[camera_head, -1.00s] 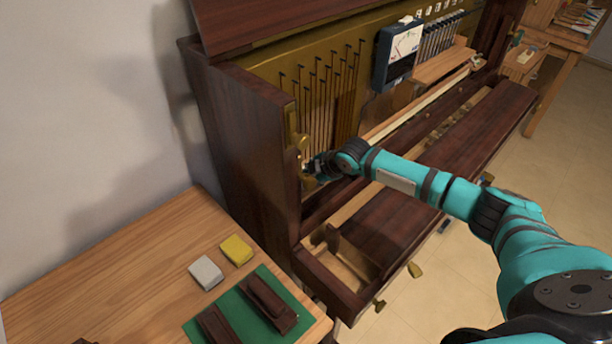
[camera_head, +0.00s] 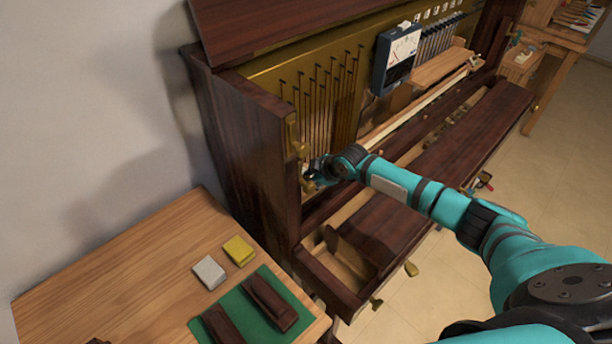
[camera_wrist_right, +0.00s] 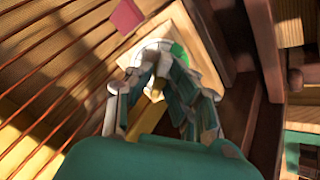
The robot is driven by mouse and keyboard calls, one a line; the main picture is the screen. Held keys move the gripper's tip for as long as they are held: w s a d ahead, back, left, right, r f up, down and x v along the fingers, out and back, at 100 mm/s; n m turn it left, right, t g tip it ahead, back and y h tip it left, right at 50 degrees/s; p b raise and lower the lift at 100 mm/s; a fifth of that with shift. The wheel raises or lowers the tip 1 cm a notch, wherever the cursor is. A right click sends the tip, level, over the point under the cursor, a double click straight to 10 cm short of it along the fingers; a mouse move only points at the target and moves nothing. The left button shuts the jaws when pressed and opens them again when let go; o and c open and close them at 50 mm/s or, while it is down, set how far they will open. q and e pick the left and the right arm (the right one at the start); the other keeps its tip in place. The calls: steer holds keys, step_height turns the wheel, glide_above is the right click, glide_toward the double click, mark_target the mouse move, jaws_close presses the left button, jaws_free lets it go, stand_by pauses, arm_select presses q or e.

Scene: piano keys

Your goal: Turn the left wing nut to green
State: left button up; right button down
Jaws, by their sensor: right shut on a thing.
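The left wing nut is at the inner side of the piano's left end. My right gripper (camera_head: 312,172) reaches in there and is shut on it. In the right wrist view the gripper (camera_wrist_right: 155,70) closes over the middle of a white disc, and the fingers hide most of the nut. A brass-yellow part (camera_wrist_right: 155,94) shows between the fingers. A green patch (camera_wrist_right: 179,52) shows on the disc's right side. The disc sits on a pale wooden block (camera_wrist_right: 184,28), and a pink-red marker (camera_wrist_right: 126,15) stands at its upper left. My left gripper is not in view.
The dark piano case side (camera_head: 245,140) stands close to the left of the gripper. Strings (camera_head: 320,100) run behind it. A dial meter (camera_head: 396,55) hangs to the right. A wooden table (camera_head: 120,270) with yellow and grey blocks is at lower left.

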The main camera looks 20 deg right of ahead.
steer(key=shift+s+a+m, duration=0.1)
steer(key=shift+m, duration=0.4)
steer(key=shift+f+m, duration=0.15)
steer(key=shift+m, duration=0.15)
steer(key=shift+r+m+p, duration=0.2)
steer(key=shift+m+p, duration=0.5)
steer(key=shift+p, duration=0.2)
steer(key=shift+f+m+p, duration=0.1)
steer(key=shift+m+p, duration=0.3)
steer(key=shift+m, duration=0.3)
steer(key=shift+f, duration=0.1)
